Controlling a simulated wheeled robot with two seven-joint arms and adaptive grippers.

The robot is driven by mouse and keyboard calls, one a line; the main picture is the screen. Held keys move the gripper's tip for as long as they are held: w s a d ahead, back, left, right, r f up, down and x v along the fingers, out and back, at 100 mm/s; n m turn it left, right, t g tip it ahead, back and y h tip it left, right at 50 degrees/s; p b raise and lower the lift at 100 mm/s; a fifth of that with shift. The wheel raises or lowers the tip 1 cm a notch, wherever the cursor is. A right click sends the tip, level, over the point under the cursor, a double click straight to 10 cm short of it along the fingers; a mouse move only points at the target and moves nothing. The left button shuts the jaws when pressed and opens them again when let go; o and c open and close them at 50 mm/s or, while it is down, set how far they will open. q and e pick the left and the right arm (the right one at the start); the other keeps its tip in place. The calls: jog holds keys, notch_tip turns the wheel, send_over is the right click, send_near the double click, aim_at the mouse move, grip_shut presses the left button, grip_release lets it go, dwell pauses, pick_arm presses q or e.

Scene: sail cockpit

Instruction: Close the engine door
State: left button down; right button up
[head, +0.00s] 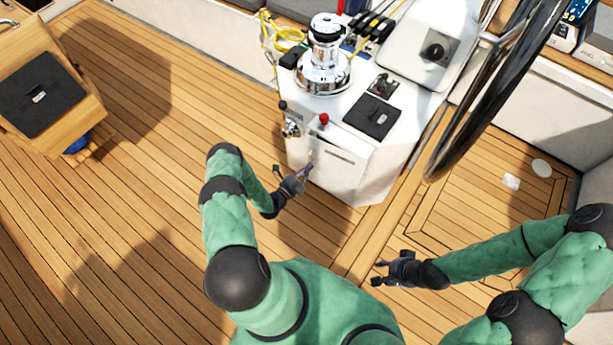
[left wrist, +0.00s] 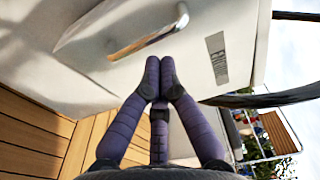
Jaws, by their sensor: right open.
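The white engine door (head: 335,178) is on the side of the white steering pedestal in the head view. It seems to stand out from the pedestal, but the gap is hard to judge. In the left wrist view the white panel (left wrist: 185,70) carries a silver bar handle (left wrist: 148,33) and a grey label (left wrist: 217,60). My left gripper (head: 306,172) is close in front of the door, near the handle. Its fingertips (left wrist: 159,62) are together below the handle, with nothing seen between them; contact with the panel is unclear. My right gripper (head: 380,271) is open and empty above the deck.
The pedestal carries a chrome winch (head: 323,70), a red-knobbed lever (head: 323,119) and a black hatch (head: 371,117). A large dark steering wheel (head: 480,110) stands to its right. A wooden table (head: 88,105) is at the upper left. The teak deck (head: 130,200) between is clear.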

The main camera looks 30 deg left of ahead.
pick_arm(q)
jog(key=shift+w+a, duration=0.15)
jog(key=shift+w, duration=0.05)
jog(key=w+h+b, duration=0.1)
jog(key=w+a+m+h+b, duration=0.1)
jog(key=b, duration=0.1)
jog(key=w+b, duration=0.1)
jog(key=shift+w+a+f+m+g+h+b, duration=0.1)
jog(key=shift+a+f+m+g+h+b, duration=0.05)
jog(key=shift+a+m+g+h+b, duration=0.2)
jog(key=shift+w+h, duration=0.1)
jog(key=shift+h, duration=0.15)
jog(key=shift+r, duration=0.2)
